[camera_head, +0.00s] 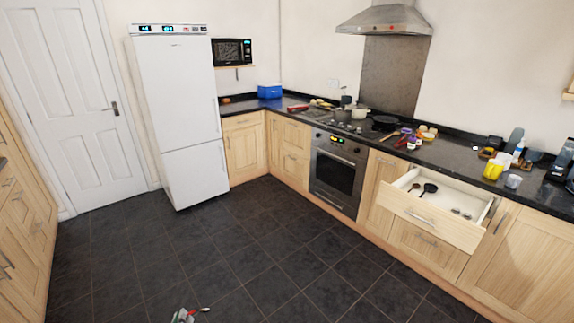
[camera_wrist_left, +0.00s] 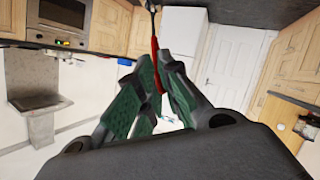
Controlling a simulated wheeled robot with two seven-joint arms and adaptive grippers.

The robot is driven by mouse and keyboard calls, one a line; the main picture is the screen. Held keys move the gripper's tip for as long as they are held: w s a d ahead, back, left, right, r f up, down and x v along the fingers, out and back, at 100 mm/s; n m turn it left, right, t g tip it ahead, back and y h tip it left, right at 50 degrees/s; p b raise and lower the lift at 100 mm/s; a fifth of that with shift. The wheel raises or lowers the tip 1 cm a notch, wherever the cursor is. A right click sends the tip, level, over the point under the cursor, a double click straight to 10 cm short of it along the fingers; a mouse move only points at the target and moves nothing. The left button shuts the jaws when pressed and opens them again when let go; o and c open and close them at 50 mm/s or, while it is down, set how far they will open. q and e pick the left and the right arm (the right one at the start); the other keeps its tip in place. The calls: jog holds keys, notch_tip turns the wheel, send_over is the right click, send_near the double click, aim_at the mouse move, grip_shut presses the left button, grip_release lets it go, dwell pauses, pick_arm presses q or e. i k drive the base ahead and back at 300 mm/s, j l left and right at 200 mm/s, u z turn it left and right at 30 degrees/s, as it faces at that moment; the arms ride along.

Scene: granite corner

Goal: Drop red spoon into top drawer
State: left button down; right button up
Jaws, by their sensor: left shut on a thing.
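My left gripper (camera_head: 187,315) shows small at the bottom edge of the head view, above the dark floor. In the left wrist view its green-padded fingers (camera_wrist_left: 157,78) are shut on the red spoon (camera_wrist_left: 154,50), gripping its red handle. The spoon's thinner, greyish end points to the top of that view. In the head view a small red bit of the spoon (camera_head: 205,309) shows beside the fingers. The top drawer (camera_head: 432,222) is pulled open at the right, well apart from my gripper. A black ladle-like utensil and several small items lie in it. My right gripper is not seen.
The dark counter (camera_head: 455,155) above the drawer holds yellow cups, bottles and other items. An oven (camera_head: 338,172) stands left of the drawer, a white fridge (camera_head: 180,115) farther left. The tiled floor (camera_head: 230,250) between gripper and drawer is clear.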

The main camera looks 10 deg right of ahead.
aim_at(426, 195)
jog(key=i+z, duration=0.1)
jog(key=i, duration=0.25)
jog(key=i+j+z, duration=0.1)
jog(key=i, duration=0.3)
jog(key=i+z, duration=0.35)
jog(key=i+j+z, duration=0.45)
jog(key=i+z, duration=0.3)
jog(key=i+j+z, duration=0.15)
jog(key=z, duration=0.2)
jog(key=i+j+z, duration=0.25)
jog(key=z, duration=0.15)
jog(key=i+j+z, duration=0.5)
jog(key=j+z, duration=0.15)
jog(key=i+j+z, duration=0.1)
jog(key=j+z, duration=0.15)
jog(key=j, duration=0.3)
jog(key=i+j+z, duration=0.1)
jog(key=j+z, duration=0.2)
jog(key=j, duration=0.15)
